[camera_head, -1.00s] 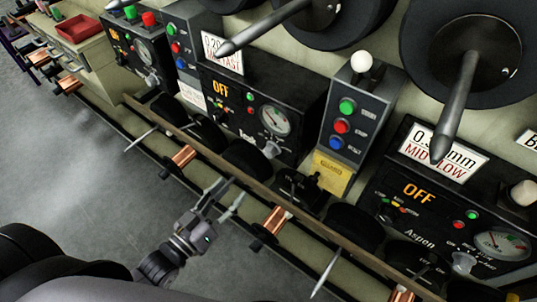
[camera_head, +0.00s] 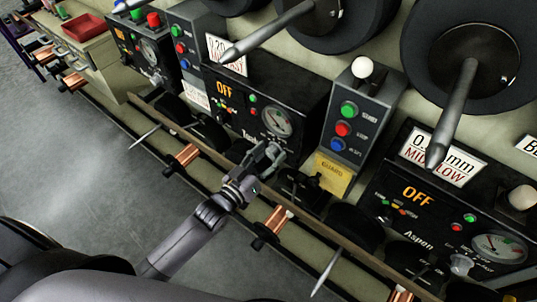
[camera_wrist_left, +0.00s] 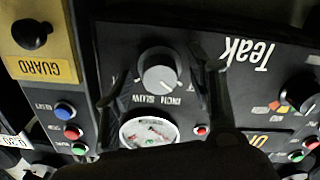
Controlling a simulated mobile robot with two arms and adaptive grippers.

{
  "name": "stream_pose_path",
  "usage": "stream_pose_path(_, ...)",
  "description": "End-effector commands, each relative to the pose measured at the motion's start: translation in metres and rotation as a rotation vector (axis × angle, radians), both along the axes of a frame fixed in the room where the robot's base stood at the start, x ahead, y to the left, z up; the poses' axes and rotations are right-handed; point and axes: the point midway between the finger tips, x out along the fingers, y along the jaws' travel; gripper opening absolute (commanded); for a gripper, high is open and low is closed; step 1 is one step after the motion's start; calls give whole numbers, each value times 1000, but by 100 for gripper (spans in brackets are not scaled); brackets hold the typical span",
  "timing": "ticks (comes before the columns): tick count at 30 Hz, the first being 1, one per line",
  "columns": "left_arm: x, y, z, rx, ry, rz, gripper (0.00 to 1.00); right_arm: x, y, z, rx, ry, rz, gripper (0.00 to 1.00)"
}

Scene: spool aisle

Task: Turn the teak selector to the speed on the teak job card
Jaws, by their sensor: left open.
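The teak panel (camera_head: 300,100) is black, with an amber OFF display, a gauge and lights. Its selector (camera_wrist_left: 160,68) is a round grey knob in the left wrist view, where the panel appears upside down; INCH and SLOW labels show beside it. I cannot tell its setting. My left gripper (camera_head: 272,158) is open at the panel's lower front. In the wrist view its fingers (camera_wrist_left: 160,95) stand either side of the knob; contact is unclear. The teak job card (camera_head: 225,55) is white with black and red print, partly covered by a spindle. My right gripper is not in view.
A grey button box (camera_head: 355,115) with a yellow GUARD plate (camera_head: 332,174) stands right of the teak panel. The Aspen panel (camera_head: 440,205) is farther right. A rail with copper spools (camera_head: 270,228) runs below. Spindles jut out above. The floor at left is clear.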

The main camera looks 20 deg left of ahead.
Motion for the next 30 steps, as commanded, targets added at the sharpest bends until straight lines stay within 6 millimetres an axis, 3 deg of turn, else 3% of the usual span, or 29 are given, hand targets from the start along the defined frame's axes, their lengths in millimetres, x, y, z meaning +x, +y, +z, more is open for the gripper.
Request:
stream_pose_path(5,0,0,0,0,0,0,50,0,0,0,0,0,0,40)
stream_pose_path(26,0,0,0,0,0,0,3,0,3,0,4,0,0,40)
stream_pose_path(30,0,0,0,4,-1,0,3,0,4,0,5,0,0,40)
